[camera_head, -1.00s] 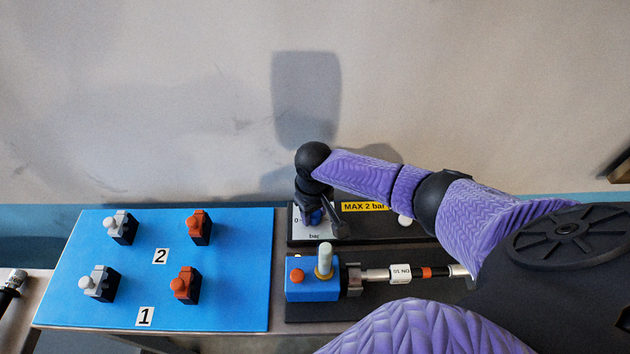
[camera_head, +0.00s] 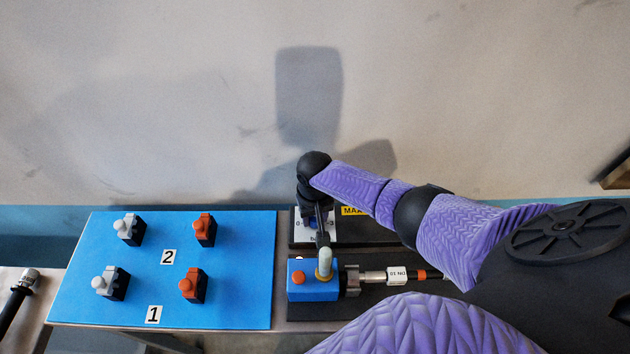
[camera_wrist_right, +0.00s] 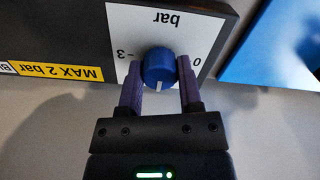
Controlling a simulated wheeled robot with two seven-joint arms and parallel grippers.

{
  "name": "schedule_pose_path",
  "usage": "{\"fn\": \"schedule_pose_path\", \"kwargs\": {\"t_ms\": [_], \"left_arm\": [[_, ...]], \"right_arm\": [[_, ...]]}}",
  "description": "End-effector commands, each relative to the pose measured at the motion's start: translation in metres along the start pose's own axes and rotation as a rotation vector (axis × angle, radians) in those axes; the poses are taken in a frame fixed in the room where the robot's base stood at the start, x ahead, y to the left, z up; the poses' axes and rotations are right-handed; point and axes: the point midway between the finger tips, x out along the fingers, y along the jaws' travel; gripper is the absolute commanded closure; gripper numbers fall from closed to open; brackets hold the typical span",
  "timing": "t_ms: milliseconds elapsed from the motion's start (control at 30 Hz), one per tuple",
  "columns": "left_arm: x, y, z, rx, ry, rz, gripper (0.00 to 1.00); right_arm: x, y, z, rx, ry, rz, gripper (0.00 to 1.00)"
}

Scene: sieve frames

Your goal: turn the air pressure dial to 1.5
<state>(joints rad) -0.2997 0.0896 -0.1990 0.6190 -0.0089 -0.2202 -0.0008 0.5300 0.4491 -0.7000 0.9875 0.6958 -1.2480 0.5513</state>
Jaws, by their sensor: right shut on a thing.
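The air pressure dial is a round blue knob (camera_wrist_right: 159,68) on a white scale plate (camera_wrist_right: 125,22) marked "bar", with 0 and 3 at its ends. The plate appears upside down in the right wrist view. A white pointer line shows on the knob's near side; its exact reading is hard to tell. My right gripper (camera_wrist_right: 160,82) has its two purple fingers on either side of the knob, shut on it. In the head view the gripper and wrist mostly cover the dial (camera_head: 313,224). My left gripper is not in view.
A yellow "MAX 2 bar" label (camera_wrist_right: 60,71) is beside the dial. A blue block (camera_head: 313,289) with a red button and pale upright knob stands just in front. A blue board (camera_head: 215,270) with several grey and orange switches lies to the left. A wall is behind.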

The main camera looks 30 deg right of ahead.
Motion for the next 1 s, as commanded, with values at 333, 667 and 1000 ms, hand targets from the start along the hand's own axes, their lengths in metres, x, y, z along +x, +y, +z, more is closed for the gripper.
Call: {"fn": "schedule_pose_path", "kwargs": {"t_ms": [333,667,1000], "left_arm": [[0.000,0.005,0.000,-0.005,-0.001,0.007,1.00],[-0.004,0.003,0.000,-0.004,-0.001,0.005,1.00],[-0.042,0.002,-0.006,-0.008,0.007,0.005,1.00]], "right_arm": [[-0.001,0.000,-0.002,-0.001,0.005,-0.001,0.21],[-0.007,0.000,-0.001,-0.002,0.002,-0.001,0.19],[-0.087,0.000,-0.001,-0.002,0.006,-0.001,0.19]]}}
